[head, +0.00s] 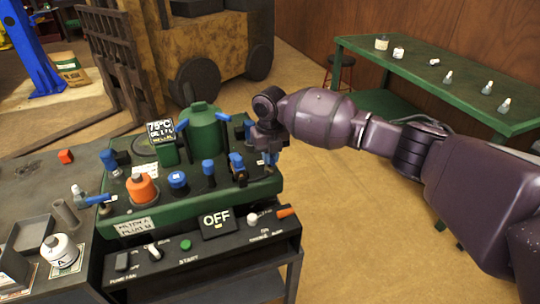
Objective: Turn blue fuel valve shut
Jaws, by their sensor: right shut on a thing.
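A green engine unit (130,212) sits on the dark bench, with several blue handles and knobs on top. My right gripper (269,158) reaches in from the right and points down at the unit's right end. It is shut on a small blue part there, which looks like the fuel valve handle; the fingers mostly hide it, and its angle cannot be told. Just left of the gripper stands a blue-topped fitting (237,161) with a dark round piece. A round blue knob (178,179) and an orange cap (142,188) are further left. My left gripper is out of view.
A green tank (204,130) and a display reading 75°C (160,131) rise behind the blue parts. A front panel carries an OFF sign (217,220) and switches. A green table (447,72) with small bottles stands at the back right. The floor between is clear.

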